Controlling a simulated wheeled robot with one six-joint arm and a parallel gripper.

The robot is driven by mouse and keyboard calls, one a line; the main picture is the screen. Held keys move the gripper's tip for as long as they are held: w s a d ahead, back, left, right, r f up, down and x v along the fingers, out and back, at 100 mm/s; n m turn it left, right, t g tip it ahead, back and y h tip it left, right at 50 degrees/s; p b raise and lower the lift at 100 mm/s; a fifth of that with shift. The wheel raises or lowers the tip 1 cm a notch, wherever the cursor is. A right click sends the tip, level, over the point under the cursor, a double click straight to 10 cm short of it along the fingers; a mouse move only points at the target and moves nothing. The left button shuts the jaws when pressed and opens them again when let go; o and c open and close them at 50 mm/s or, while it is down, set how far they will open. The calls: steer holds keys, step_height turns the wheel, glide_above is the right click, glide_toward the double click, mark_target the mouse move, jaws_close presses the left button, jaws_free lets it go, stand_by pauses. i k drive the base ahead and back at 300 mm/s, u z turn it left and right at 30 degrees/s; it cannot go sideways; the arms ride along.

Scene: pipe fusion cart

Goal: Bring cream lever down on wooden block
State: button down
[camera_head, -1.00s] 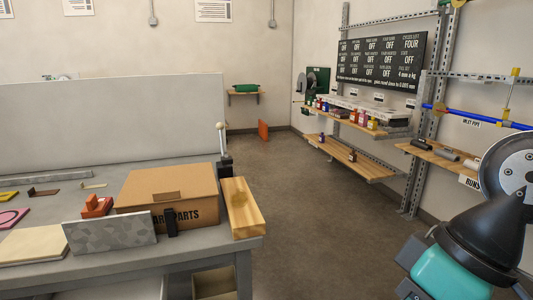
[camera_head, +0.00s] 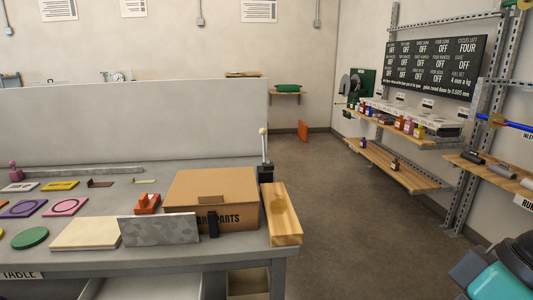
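The cream lever (camera_head: 264,145) is a thin rod with a round cream knob on top. It stands upright from a black base (camera_head: 265,172) at the table's right rear corner. The wooden block (camera_head: 283,215) is a pale, elongated block at the table's right edge, in front of the lever's base and beside the cardboard box. The lever's knob is well above the block and apart from it. Only a dark and teal part of my arm (camera_head: 497,275) shows at the lower right, far from the lever.
A cardboard parts box (camera_head: 212,188) stands left of the block, with a grey speckled plate (camera_head: 160,229) in front. Coloured pieces lie on the grey table (camera_head: 90,234). A low partition (camera_head: 130,125) stands behind. Floor right of the table is clear up to the wall shelves (camera_head: 400,170).

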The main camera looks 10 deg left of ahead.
mark_target(268, 165)
steer(key=u, duration=0.6)
steer(key=i, duration=1.5)
